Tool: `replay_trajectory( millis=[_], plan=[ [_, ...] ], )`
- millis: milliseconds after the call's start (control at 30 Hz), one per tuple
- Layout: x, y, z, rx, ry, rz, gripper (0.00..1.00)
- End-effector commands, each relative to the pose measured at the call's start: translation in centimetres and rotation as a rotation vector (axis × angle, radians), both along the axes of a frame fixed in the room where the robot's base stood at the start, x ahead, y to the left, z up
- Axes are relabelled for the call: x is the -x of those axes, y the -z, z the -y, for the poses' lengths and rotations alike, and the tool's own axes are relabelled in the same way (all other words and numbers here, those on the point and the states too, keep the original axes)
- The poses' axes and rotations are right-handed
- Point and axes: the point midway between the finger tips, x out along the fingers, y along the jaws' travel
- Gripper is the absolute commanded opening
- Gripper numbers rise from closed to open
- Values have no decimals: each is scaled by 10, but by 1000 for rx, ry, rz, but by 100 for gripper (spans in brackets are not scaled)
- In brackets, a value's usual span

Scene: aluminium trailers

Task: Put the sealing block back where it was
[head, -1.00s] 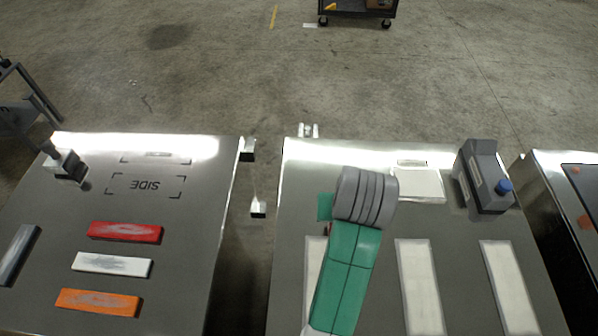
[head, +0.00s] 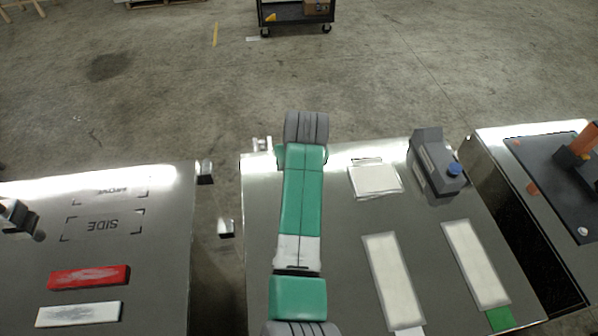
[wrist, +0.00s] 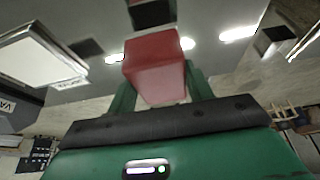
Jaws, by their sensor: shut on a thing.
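My gripper (wrist: 158,85) is shut on a red block (wrist: 155,65) in the wrist view, with a green finger on each side of it. The block is held up in front of the palm. In the head view my arm reaches over the right trailer's left part and hides the gripper and held block. Another red block (head: 89,277) and a white block (head: 78,311) lie on the left trailer. Two long pale strips (head: 391,280) (head: 475,263) mark the right trailer. Which item is the sealing block I cannot tell for sure.
The left trailer top (head: 150,260) bears a printed SIDE frame (head: 103,225). On the right trailer top (head: 345,230) are a square white pad (head: 375,180) and a grey device (head: 437,165) with a blue knob. A gap separates these trailers. A cart (head: 297,14) stands behind.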

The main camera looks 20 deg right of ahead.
Motion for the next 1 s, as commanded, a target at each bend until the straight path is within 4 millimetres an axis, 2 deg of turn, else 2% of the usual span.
replay_trajectory(
  millis=[167,467,500,600,867,1000],
  plan=[
    [1,26,-1,-2,1,-2,33],
    [1,30,0,-1,0,-1,33],
    [1,30,0,-1,0,-2,57],
    [1,30,0,-1,0,-2,73],
    [1,28,0,-1,0,-1,73],
    [7,10,-1,1,1,2,73]
  ],
)
